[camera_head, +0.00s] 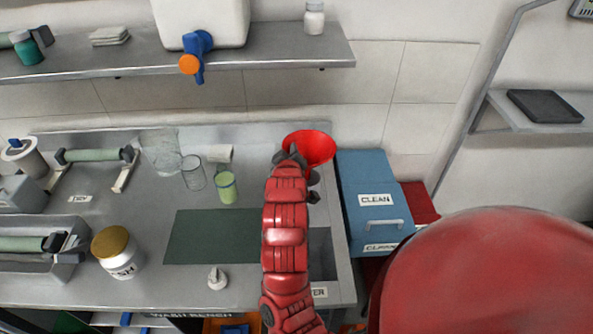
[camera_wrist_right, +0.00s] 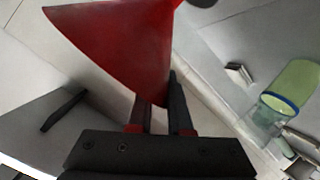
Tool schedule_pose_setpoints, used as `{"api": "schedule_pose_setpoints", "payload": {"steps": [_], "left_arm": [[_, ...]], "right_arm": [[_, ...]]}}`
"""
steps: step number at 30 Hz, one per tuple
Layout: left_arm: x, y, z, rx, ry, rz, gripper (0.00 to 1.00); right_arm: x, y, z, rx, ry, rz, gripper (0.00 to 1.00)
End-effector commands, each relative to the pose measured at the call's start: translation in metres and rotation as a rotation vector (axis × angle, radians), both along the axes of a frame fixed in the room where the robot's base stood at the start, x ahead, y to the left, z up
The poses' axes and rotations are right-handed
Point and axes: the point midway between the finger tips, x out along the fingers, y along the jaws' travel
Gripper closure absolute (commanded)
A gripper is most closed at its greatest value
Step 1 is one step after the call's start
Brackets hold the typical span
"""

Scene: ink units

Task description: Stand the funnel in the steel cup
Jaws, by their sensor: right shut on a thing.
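The red funnel (camera_head: 314,143) is held up above the back right part of the bench, its wide mouth showing in the head view. My right gripper (camera_head: 292,160) is shut on it. In the wrist view the funnel's red cone (camera_wrist_right: 120,45) rises from between the fingers of the right gripper (camera_wrist_right: 160,108). The funnel's spout is hidden. I cannot make out the steel cup in either view; my right arm covers part of the bench. My left gripper is not in view.
Left of my arm stand a clear glass (camera_head: 193,173), a green-filled glass (camera_head: 226,188) and a large glass beaker (camera_head: 162,151). A dark green mat (camera_head: 212,237) lies bare. A white jar with a gold lid (camera_head: 119,252) and blue CLEAN boxes (camera_head: 375,200) flank the work area.

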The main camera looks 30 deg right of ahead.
Motion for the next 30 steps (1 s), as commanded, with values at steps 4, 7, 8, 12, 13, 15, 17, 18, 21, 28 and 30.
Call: {"api": "schedule_pose_setpoints", "payload": {"steps": [4, 7, 8, 12, 13, 15, 17, 18, 21, 28, 30], "left_arm": [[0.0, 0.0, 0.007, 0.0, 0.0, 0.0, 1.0], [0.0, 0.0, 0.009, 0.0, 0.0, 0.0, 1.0], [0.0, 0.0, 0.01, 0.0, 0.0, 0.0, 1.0], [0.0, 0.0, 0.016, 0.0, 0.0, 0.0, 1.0], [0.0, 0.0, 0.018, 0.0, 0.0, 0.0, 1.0], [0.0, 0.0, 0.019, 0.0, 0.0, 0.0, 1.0], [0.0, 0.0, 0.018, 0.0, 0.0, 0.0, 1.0], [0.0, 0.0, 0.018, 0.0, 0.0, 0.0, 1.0], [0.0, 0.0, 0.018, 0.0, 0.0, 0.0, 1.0], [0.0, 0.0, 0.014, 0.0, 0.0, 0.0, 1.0], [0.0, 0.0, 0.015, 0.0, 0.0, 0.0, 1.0]], "right_arm": [[-0.001, 0.0, -0.019, 0.003, 0.002, -0.001, 1.0], [0.0, -0.001, -0.025, 0.001, -0.002, -0.001, 1.0], [0.0, -0.001, -0.028, 0.0, -0.001, -0.001, 1.0], [-0.001, -0.001, -0.05, 0.004, 0.006, -0.002, 1.0], [-0.001, -0.001, -0.054, 0.003, 0.006, -0.003, 1.0], [-0.001, 0.0, -0.061, 0.003, -0.001, -0.002, 1.0], [0.0, 0.0, -0.064, 0.002, -0.002, -0.001, 1.0], [0.0, 0.0, -0.064, 0.002, -0.003, 0.0, 1.0], [0.0, 0.0, -0.063, 0.001, -0.003, -0.001, 1.0], [0.0, 0.0, -0.068, 0.0, -0.003, 0.0, 0.79], [0.0, 0.0, -0.067, 0.0, -0.003, 0.0, 0.67]]}}
